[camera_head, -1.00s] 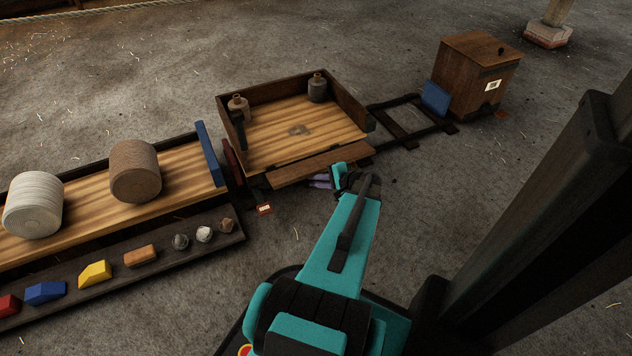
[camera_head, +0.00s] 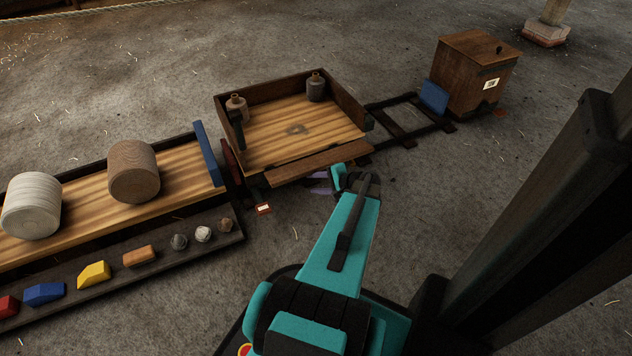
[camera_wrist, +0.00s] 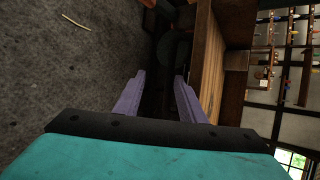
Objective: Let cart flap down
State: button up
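The cart (camera_head: 345,94) is a wooden tray on wheels with dark side walls and a pale striped floor. Its flap (camera_head: 318,162) is a brown board along the near edge; I cannot tell exactly how far it tilts. A wooden board along the cart also shows in the wrist view (camera_wrist: 208,60), right of the fingers. My gripper (camera_head: 320,181) is low at the cart's near side, close under the flap, its lavender fingers partly hidden by the wrist. In the wrist view the fingers (camera_wrist: 158,95) stand apart with nothing visible between them. Contact with the cart is not clear.
Two small bottles (camera_head: 236,108) (camera_head: 315,90) stand in the cart's far corners. Left is a second bed with two rolls (camera_head: 31,206) (camera_head: 134,172) and a ledge (camera_head: 70,307) of small blocks and stones. Rails lead right to a wooden box (camera_head: 470,75). A dark post (camera_head: 545,220) stands close on the right.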

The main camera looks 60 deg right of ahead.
jog(key=shift+s+f, duration=0.45)
jog(key=shift+f, duration=0.35)
jog(key=o, duration=0.8)
jog(key=shift+s+a+r, duration=0.15)
jog(key=shift+s, duration=0.8)
jog(key=shift+s+r, duration=0.1)
jog(key=shift+s, duration=0.1)
jog(key=c, duration=0.8)
jog(key=s+a+r+p, duration=0.1)
jog(key=s+a, duration=0.2)
jog(key=s, duration=0.9)
jog(key=shift+r, duration=0.35)
jog(key=shift+s, duration=0.1)
